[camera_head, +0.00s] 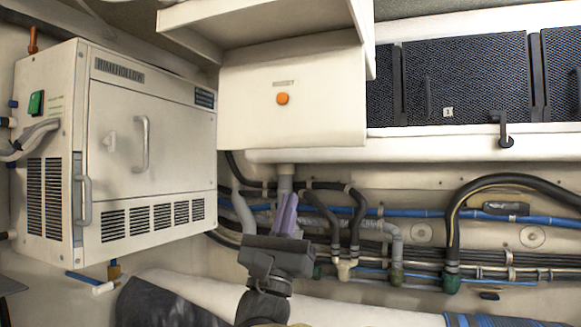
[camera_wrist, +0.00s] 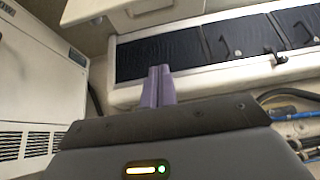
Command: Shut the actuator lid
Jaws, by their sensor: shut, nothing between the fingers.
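My gripper (camera_head: 286,214), with lilac fingers, is shut and empty. It points up in front of the pipes, below the central cream box. It also shows in the wrist view (camera_wrist: 158,85), with its fingers together. The central cream box (camera_head: 330,115) has an orange knob (camera_head: 283,98) on its front. A cream, rimmed panel (camera_head: 255,22) juts out above that front like a raised lid; I cannot tell for certain that it is the actuator lid. In the wrist view the cream box part (camera_wrist: 95,10) is at the top, above the fingers and apart from them.
A white cabinet (camera_head: 150,110) with a handle and vents stands at the left. Dark mesh panels (camera_head: 465,75) and a black latch (camera_head: 504,130) are at the upper right. Hoses and pipes (camera_head: 400,235) run along the wall behind my gripper.

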